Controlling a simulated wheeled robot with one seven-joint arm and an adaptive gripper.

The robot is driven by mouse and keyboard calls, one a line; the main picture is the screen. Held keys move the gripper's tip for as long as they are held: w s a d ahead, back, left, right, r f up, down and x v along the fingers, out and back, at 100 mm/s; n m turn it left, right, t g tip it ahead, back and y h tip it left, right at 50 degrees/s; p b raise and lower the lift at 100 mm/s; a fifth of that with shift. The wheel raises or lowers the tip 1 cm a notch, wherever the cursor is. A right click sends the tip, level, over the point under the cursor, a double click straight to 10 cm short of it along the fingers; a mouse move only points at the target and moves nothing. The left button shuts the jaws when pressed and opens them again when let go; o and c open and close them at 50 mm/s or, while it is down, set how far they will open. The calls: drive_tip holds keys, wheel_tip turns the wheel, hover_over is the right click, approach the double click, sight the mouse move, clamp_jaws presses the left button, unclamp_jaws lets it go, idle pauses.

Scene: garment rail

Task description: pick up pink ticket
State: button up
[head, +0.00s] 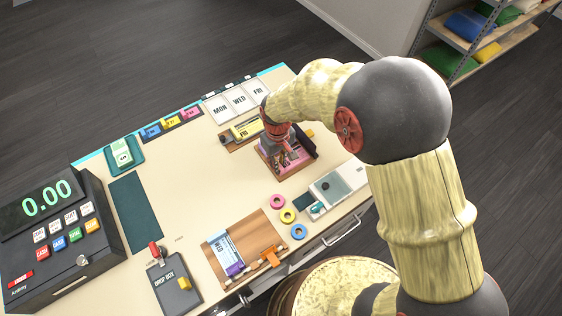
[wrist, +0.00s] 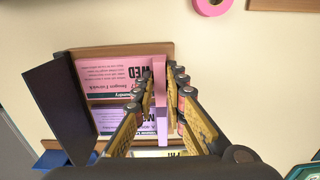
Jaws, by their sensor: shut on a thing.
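The pink ticket (wrist: 108,77), printed WED, lies in a wooden tray (wrist: 165,48) in the wrist view, with a lilac ticket (wrist: 112,121) beside it. A narrow pink upright strip (wrist: 159,75) at the pink ticket's right end stands between my fingers. My gripper (wrist: 160,88) is shut on this strip; its join to the ticket is partly hidden by the fingers. In the head view my gripper (head: 287,155) is down over the tray (head: 286,174), and part of the pink ticket (head: 297,158) shows beside it.
A dark upright panel (wrist: 62,106) stands beside the tray. A yellow ticket (head: 246,129) lies in another tray behind. Pink (head: 277,201), yellow (head: 287,215) and blue (head: 298,232) rings lie in front. A register (head: 60,235) stands at left. The counter's middle is clear.

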drive_tip(key=shift+r, duration=0.1)
drive_tip(key=shift+r, duration=0.55)
wheel_tip(320, 180, up, 2)
drive_tip(key=shift+s+r, duration=0.1)
drive_tip(key=shift+r, duration=0.05)
drive_tip(key=s+d+r+p, duration=0.1)
drive_tip(key=s+d+r, duration=0.1)
drive_tip(key=s+r, duration=0.7)
drive_tip(key=s, duration=0.4)
drive_tip(key=shift+s+r, duration=0.2)
drive_tip(key=shift+s, duration=0.15)
drive_tip(key=shift+d, duration=0.1)
drive_tip(key=shift+o, duration=1.2)
drive_tip(key=shift+c, duration=1.2)
clamp_jaws()
